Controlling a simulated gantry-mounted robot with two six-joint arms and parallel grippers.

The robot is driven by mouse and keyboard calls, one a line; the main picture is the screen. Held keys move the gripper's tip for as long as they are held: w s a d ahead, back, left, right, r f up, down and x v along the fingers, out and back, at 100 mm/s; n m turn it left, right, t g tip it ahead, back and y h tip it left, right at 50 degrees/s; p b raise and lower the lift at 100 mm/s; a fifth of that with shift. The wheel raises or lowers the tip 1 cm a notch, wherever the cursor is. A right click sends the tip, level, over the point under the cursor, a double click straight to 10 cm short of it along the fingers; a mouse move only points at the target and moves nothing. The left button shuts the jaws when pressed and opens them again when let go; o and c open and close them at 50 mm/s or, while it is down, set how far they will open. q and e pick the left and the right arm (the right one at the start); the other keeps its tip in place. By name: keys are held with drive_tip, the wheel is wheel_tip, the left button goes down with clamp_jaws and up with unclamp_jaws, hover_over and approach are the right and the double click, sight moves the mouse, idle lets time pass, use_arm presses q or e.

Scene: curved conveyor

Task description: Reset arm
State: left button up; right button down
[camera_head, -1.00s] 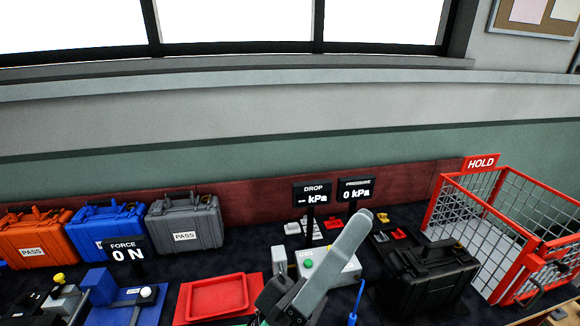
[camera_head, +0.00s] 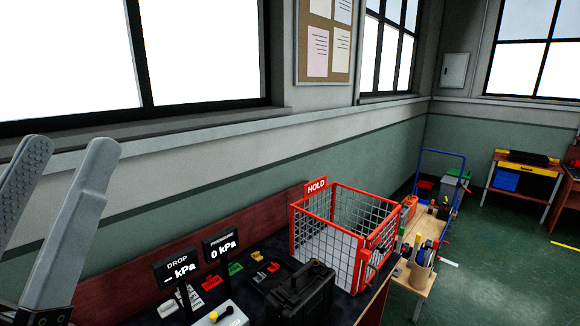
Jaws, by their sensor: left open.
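My left gripper (camera_head: 55,190) shows at the left edge, raised in front of the wall and window. Its two grey fingers point up and stand apart, with nothing between them. My right gripper is not in the view. A black case (camera_head: 298,290) sits on the dark bench top at the bottom middle. The red wire basket (camera_head: 362,262) with the HOLD sign (camera_head: 316,187) stands just behind and right of the case.
The DROP display (camera_head: 178,268) and PRESSURE display (camera_head: 221,245) stand on the bench left of the case. Small red and green pieces (camera_head: 236,268) lie behind it. A wooden cart (camera_head: 417,270) with tools stands right of the basket. Green floor (camera_head: 490,255) is open beyond.

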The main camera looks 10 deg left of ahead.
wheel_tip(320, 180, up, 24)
drive_tip(key=p, duration=2)
